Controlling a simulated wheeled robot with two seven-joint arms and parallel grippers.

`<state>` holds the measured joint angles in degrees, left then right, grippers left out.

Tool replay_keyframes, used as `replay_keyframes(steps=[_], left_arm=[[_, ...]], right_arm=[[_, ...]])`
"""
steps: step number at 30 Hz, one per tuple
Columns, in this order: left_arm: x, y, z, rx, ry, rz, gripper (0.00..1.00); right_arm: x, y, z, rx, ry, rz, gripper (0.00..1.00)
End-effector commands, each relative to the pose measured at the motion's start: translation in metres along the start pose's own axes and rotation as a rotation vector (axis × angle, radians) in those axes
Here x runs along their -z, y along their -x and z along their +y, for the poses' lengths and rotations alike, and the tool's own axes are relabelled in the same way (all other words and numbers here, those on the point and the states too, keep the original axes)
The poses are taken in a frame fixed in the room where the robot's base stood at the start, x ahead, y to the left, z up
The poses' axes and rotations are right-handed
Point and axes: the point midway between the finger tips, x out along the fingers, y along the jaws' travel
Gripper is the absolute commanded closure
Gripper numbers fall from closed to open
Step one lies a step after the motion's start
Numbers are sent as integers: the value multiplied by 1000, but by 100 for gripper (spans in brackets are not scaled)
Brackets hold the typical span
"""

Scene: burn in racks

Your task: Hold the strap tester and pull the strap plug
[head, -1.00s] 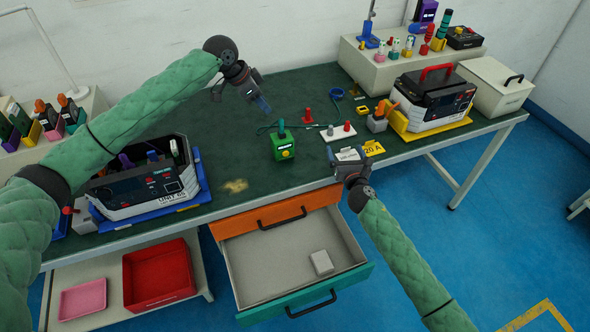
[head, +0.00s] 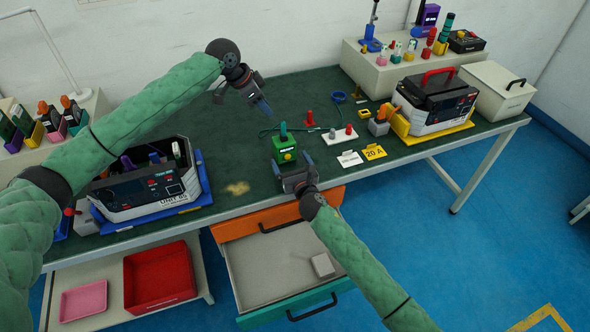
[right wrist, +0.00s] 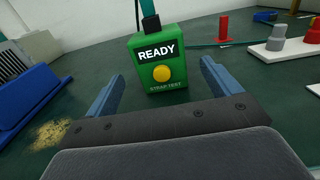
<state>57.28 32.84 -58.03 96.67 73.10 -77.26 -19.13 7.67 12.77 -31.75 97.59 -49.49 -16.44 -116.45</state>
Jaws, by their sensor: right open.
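The strap tester (head: 284,148) is a small green box standing upright on the dark green table. In the right wrist view its front (right wrist: 167,65) reads "READY" and "STRAP TEST" and has a yellow button. A teal plug (head: 283,130) stands up from its top; its upper end is cut off in the right wrist view (right wrist: 149,18). My right gripper (head: 290,167) is open in front of the tester, its blue fingers spread to either side, with no contact visible. My left gripper (head: 267,108) is in the air behind and above the tester; its jaw gap is not clear.
A white block with pegs (head: 341,138) and a red peg (head: 309,119) stand right of the tester. White and yellow "20 A" cards (head: 374,152) lie near the front edge. Two equipment units stand left (head: 140,193) and right (head: 432,104). A drawer (head: 270,262) is open below.

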Motion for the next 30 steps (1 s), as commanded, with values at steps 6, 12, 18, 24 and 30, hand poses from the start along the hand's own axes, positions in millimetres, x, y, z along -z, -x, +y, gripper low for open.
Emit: replay_keyframes(steps=[6,12,18,24,30], left_arm=[[0,0,0,0,0,0,64],[0,0,0,0,0,0,64],[0,0,0,0,0,0,64],[0,0,0,0,0,0,64],[0,0,0,0,0,0,64]], right_arm=[[0,-36,-1,1,0,0,11],[0,-59,0,0,0,0,11],[0,-69,0,0,0,0,11],[0,-70,0,0,0,0,11],[0,-70,0,0,0,0,32]])
